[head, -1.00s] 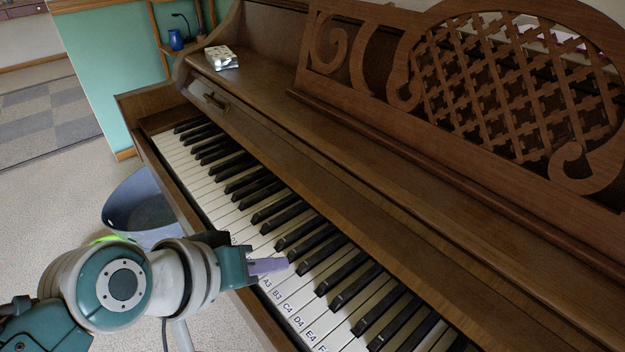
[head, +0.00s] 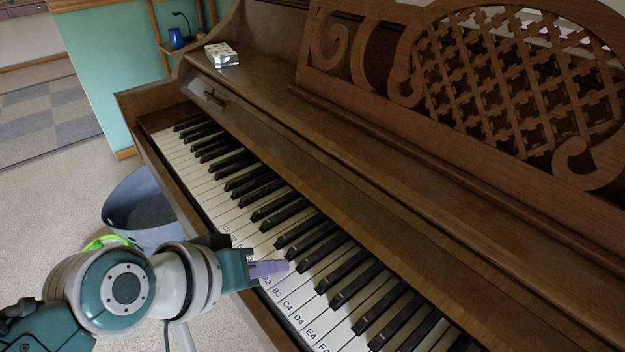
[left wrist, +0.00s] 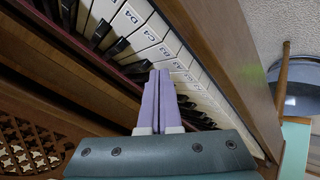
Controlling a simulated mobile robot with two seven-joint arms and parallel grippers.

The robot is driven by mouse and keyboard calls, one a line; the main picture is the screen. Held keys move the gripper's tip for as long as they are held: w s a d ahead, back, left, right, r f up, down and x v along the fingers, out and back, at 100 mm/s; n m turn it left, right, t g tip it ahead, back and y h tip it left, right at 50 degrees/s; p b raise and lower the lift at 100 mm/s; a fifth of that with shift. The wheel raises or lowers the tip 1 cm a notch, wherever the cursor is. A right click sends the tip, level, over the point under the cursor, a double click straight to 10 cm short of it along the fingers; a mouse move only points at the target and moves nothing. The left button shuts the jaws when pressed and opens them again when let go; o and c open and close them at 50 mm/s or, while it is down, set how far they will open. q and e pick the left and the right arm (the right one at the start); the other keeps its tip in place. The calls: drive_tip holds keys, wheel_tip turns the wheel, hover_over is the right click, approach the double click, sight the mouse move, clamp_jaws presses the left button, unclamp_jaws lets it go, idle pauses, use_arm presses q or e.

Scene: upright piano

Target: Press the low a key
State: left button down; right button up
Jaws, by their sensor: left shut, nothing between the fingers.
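The piano keyboard (head: 240,205) runs diagonally through the head view, with note labels on several white keys. The A3 key (head: 267,281), the labelled low A, shows its label just below my left gripper's fingers; part of the key is hidden by them. In the left wrist view the A3 key (left wrist: 178,66) lies just right of the fingertips. My left gripper (head: 287,267) is shut and empty, its purple fingers over the white keys around A3, tips near a black key. It also shows in the left wrist view (left wrist: 160,74). I cannot tell whether the tips touch a key. My right gripper is out of view.
The wooden front rail (head: 190,215) edges the keys. The music stand (head: 480,90) and fallboard rise behind them. A small white box (head: 221,54) lies on the piano top. A dark blue bin (head: 140,205) stands on the floor left of the piano.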

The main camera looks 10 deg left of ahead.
use_arm(q)
drive_tip(key=shift+f+b, duration=0.35)
drive_tip(key=shift+f, duration=0.1)
idle(0.3)
drive_tip(key=shift+r, duration=0.1)
drive_tip(key=shift+r+p, duration=0.95)
drive_tip(key=shift+p, duration=0.2)
drive_tip(key=shift+r, duration=0.1)
wheel_tip(320, 180, up, 5)
drive_tip(key=p, duration=0.5)
idle(0.7)
